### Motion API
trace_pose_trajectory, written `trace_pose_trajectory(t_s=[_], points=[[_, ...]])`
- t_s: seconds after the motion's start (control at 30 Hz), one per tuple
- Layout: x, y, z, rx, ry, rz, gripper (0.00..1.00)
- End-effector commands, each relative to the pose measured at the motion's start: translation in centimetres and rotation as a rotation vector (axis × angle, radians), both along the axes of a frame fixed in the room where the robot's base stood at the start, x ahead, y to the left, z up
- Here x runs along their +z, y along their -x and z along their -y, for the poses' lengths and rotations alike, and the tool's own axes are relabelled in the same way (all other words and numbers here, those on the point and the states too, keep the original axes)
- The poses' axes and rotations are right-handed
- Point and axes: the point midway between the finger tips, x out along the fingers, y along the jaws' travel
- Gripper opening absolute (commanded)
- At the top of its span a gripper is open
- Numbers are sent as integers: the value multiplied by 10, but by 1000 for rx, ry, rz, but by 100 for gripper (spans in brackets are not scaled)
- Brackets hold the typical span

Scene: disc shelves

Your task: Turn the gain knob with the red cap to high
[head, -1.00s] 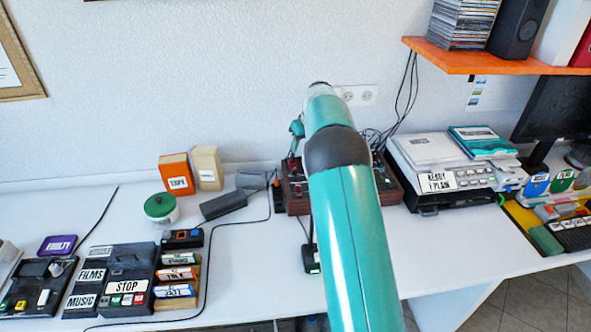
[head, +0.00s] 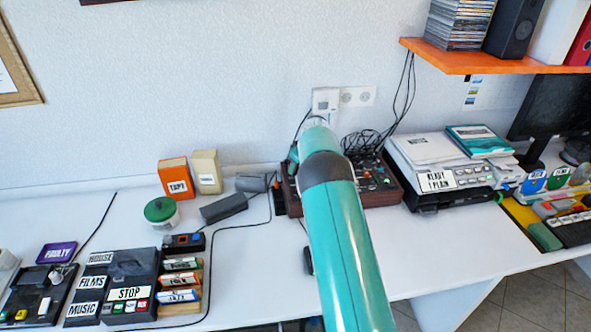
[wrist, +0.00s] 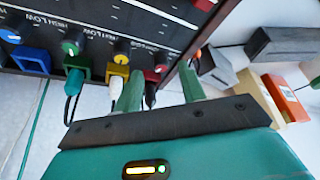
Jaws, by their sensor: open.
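The gain panel is a dark console with a wooden rim (head: 383,201), standing against the wall behind my arm. The wrist view shows its face (wrist: 107,14) with HIGH and LOW marks and a row of knobs: blue-capped (wrist: 10,36), green-capped (wrist: 71,46), yellow-capped (wrist: 122,45) and red-capped (wrist: 161,58). Coloured plugs sit below the row. My gripper (wrist: 160,72) is open, with its two green fingers reaching toward the panel edge. The red-capped knob shows between the fingertips; contact cannot be told. In the head view, my arm hides the gripper and part of the console.
Grey boxes (head: 224,208), an orange box (head: 175,178) and a green-lidded jar (head: 160,211) stand left of the console. A printer (head: 437,190) stands close on its right. Cables (head: 366,143) bunch behind it. An orange shelf (head: 480,62) hangs at upper right.

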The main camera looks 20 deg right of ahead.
Motion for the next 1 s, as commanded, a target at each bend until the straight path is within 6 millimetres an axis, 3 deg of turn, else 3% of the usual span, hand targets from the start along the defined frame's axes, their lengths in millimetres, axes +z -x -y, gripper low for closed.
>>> trace_pose_trajectory(t_s=[0.17,0.47,0.5,0.7,1.0], points=[[-18,-6,-4,-1,0,0,40],[-21,-8,-5,-1,0,1,40],[-21,-8,-5,-1,0,1,38],[-21,-8,-5,-1,-1,1,0],[-21,-7,-5,-20,0,1,0]])
